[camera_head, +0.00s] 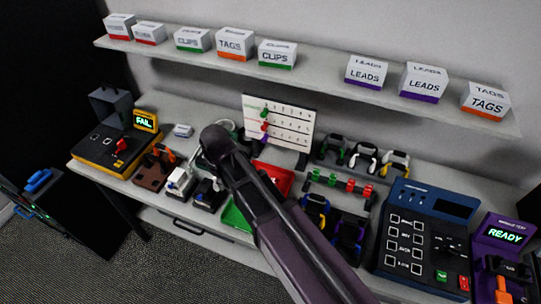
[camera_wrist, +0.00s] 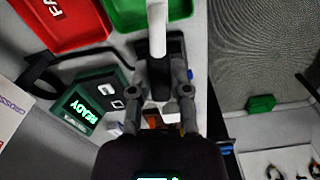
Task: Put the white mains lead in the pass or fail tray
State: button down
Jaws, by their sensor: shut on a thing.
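The white mains lead (camera_wrist: 157,32) shows as a white, rod-like piece at top centre of the wrist view, over a dark block. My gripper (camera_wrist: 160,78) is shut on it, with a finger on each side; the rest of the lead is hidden. The red fail tray (camera_wrist: 72,38) is at upper left in the wrist view, with the green tray (camera_wrist: 185,8) beside it. In the head view, the red tray (camera_head: 277,174) and green tray (camera_head: 234,217) are partly covered by my arm, and my fingers cannot be made out. A tester at left (camera_head: 146,121) reads FAIL.
A green-cased unit (camera_wrist: 85,108) reading READY is left of my gripper in the wrist view. White and black blocks (camera_head: 180,183) stand left of my arm. A lead rack (camera_head: 340,186), blue tester (camera_head: 418,235) and purple unit (camera_head: 500,237) stand right. A shelf (camera_head: 310,77) with boxes overhangs.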

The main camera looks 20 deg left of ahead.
jog(key=w+d+n, duration=0.1)
jog(key=w+d, duration=0.3)
jog(key=w, duration=0.3)
jog(key=w+d+f+n+b, duration=0.1)
jog(key=w+d, duration=0.3)
jog(key=w, duration=0.4)
jog(key=shift+w+d, duration=0.25)
jog(key=shift+d, duration=0.15)
jog(key=shift+f, duration=0.2)
jog(key=shift+f+b, duration=2.65)
jog(key=shift+b, duration=0.2)
jog(key=shift+f+b, duration=0.85)
jog(key=shift+f, duration=0.05)
dwell(0.6)
jog(key=c, duration=0.5)
grip_release()
